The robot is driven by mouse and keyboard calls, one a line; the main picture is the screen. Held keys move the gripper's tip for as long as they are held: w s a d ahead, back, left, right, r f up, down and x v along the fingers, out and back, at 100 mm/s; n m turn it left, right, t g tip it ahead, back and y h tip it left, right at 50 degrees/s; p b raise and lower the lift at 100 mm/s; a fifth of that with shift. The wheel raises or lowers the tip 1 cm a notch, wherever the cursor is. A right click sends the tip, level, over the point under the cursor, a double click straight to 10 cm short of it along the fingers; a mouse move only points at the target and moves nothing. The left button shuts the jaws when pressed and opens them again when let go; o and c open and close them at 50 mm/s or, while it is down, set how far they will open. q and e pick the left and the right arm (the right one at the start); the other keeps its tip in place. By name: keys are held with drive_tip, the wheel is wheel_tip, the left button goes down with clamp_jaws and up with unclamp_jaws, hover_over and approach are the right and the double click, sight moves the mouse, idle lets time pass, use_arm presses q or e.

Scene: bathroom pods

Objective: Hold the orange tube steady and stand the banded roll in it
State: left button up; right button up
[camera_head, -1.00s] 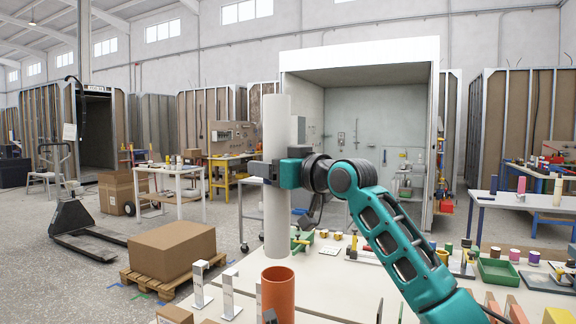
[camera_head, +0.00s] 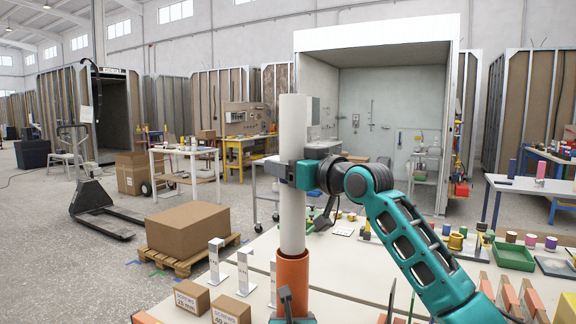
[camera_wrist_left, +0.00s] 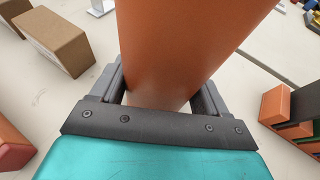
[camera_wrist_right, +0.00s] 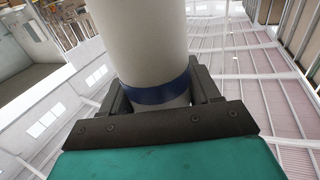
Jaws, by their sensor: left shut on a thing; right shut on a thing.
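The orange tube (camera_head: 292,272) stands upright at the table's near edge in the head view. My left gripper (camera_head: 288,304) is shut on its lower part, and the left wrist view shows the tube (camera_wrist_left: 178,45) between both fingers. The banded roll (camera_head: 292,135) is long, pale and upright above the tube. Its lower end is at the tube's mouth and appears just inside; how deep is hidden. My right gripper (camera_head: 296,174) is shut on the roll at about mid-length. The right wrist view shows the roll (camera_wrist_right: 140,40) with a dark blue band between the fingers.
White upright brackets (camera_head: 243,272) and small screw boxes (camera_head: 191,296) stand left of the tube. A green tray (camera_head: 513,256) and several coloured cylinders sit at the right on the table (camera_head: 345,262). A large carton (camera_head: 188,230) on a pallet is on the floor at left.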

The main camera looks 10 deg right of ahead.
sight(302, 193)
drive_tip(key=shift+f, duration=2.45)
drive_tip(key=o, duration=1.2)
drive_tip(key=shift+o, duration=0.2)
drive_tip(key=shift+f, duration=0.1)
drive_tip(key=shift+v, duration=3.75)
use_arm(q)
drive_tip(key=o, duration=1.1)
